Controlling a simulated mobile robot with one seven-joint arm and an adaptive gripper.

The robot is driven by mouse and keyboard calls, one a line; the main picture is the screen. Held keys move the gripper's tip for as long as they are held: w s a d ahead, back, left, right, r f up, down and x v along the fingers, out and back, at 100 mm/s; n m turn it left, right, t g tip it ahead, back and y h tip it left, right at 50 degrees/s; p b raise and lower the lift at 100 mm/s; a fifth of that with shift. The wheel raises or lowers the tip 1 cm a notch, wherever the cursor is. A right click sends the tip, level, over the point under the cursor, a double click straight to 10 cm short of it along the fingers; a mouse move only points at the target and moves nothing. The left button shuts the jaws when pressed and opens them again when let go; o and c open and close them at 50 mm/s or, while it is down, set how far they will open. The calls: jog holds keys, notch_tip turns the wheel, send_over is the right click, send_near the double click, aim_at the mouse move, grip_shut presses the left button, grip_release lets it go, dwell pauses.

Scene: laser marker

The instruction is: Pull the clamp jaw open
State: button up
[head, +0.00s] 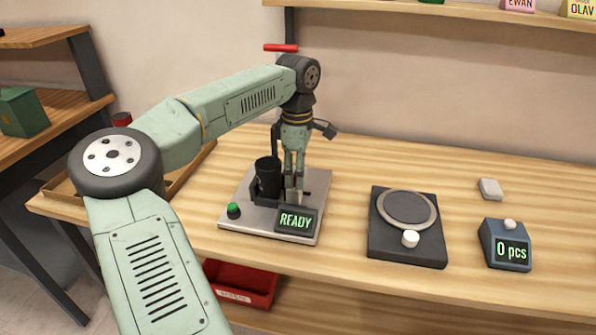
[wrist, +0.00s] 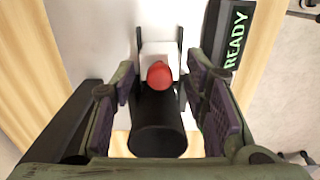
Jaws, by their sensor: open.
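The cup also shows in the wrist view (wrist: 158,135), below the knob. The dark clamp jaw (head: 262,199) is low around the cup. Its gap to the cup is hard to judge, and the fingers partly cover it in the head view.
A READY display (head: 296,220) and a green button (head: 233,210) sit at the plate's front. To the right are a dark round-topped device (head: 407,245), a blue counter (head: 505,243) and a small pale block (head: 490,189). A red bin (head: 240,284) is below the table.

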notch_tip(320, 180, up, 12)
dwell(0.6)
